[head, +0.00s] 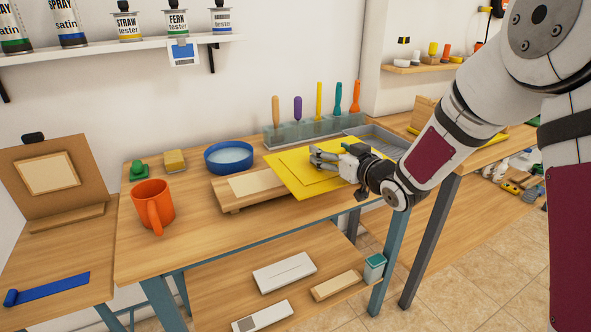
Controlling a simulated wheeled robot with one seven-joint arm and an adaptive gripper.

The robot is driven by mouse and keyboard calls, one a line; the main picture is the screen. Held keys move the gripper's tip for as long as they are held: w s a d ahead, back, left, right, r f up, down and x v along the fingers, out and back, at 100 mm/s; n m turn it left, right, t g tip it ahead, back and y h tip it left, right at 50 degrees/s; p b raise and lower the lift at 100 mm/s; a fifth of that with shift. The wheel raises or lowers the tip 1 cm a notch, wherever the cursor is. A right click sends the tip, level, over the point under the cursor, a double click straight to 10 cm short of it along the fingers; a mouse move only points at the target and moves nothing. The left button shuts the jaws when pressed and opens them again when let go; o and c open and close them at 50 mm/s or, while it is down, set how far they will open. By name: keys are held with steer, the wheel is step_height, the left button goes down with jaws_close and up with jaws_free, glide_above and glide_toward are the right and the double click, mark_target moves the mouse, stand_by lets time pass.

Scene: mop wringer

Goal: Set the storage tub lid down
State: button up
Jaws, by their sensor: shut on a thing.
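The storage tub lid appears to be the flat yellow panel (295,172) over the right part of the table in the head view. My gripper (318,158) is at its right side, shut on the lid. The lid looks slightly tilted and overlaps a low wooden stand (245,190) on the table. I cannot tell whether the lid touches the stand or hangs just above it. My gripper hides part of the lid's right side.
An orange mug (153,203), a blue bowl (228,156) and a sponge (174,161) stand on the wooden table (185,240). A rack (290,135) of upright tools is behind the lid, and a grey tray (378,140) lies behind my gripper. The table's front left is clear.

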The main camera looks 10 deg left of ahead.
mark_target(319, 180)
steer(key=a, duration=0.9)
steer(key=shift+w+f, duration=0.15)
steer(key=shift+f, duration=0.25)
steer(key=shift+a+f, duration=0.15)
steer(key=shift+f, duration=1.6)
steer(key=shift+f+b, duration=0.1)
steer(key=shift+b, duration=0.25)
steer(key=shift+f, duration=0.25)
steer(key=o, duration=1.2)
steer(key=shift+r, duration=0.45)
steer(key=v, duration=1.2)
steer(key=shift+f+p, duration=0.15)
steer(key=shift+p, duration=0.25)
